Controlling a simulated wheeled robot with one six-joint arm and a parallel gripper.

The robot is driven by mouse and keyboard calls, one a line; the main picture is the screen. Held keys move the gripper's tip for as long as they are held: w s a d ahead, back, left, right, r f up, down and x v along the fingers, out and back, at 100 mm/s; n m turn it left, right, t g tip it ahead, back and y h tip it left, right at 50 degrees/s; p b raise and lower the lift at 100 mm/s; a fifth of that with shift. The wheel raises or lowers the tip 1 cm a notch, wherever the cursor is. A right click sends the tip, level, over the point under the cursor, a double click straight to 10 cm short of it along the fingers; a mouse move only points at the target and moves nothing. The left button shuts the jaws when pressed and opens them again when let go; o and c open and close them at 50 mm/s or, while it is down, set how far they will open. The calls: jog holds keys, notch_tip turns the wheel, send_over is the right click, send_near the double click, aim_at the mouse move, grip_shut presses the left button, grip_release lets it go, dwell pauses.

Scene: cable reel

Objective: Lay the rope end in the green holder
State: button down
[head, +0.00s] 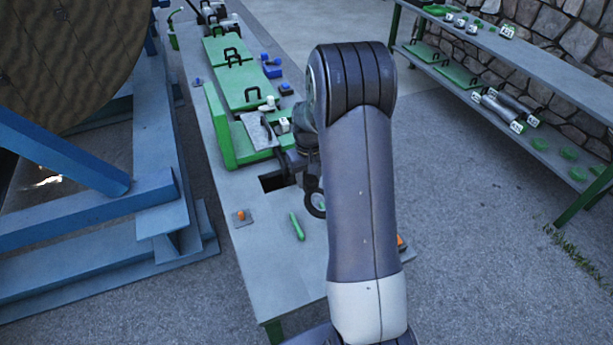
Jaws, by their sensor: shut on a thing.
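A green holder (219,128) with a tall side wall and a lower bed stands on the long grey bench, left of my arm. A grey flat piece (256,131) rests on its bed. My gripper (288,160) is low at the holder's right edge, small, dark and partly hidden by my arm. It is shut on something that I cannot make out. I cannot make out the rope end, or tell whether it touches the holder. A big wooden reel (75,60) in a blue frame stands at the left.
The bench (262,265) has a dark square opening (277,181) beside my wrist. A green stick (297,227) and an orange button (241,215) lie nearer. Green lidded boxes (228,48) and blue pieces (271,66) are farther back. A shelf (520,50) stands at the right.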

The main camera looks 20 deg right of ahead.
jog(key=shift+f+b, duration=4.25)
jog(key=shift+f, duration=2.45)
jog(key=c, duration=0.8)
grip_release()
jog(key=shift+c, duration=0.2)
notch_tip(320, 180, up, 11)
jog(key=shift+f+b, duration=0.1)
jog(key=shift+b, duration=0.35)
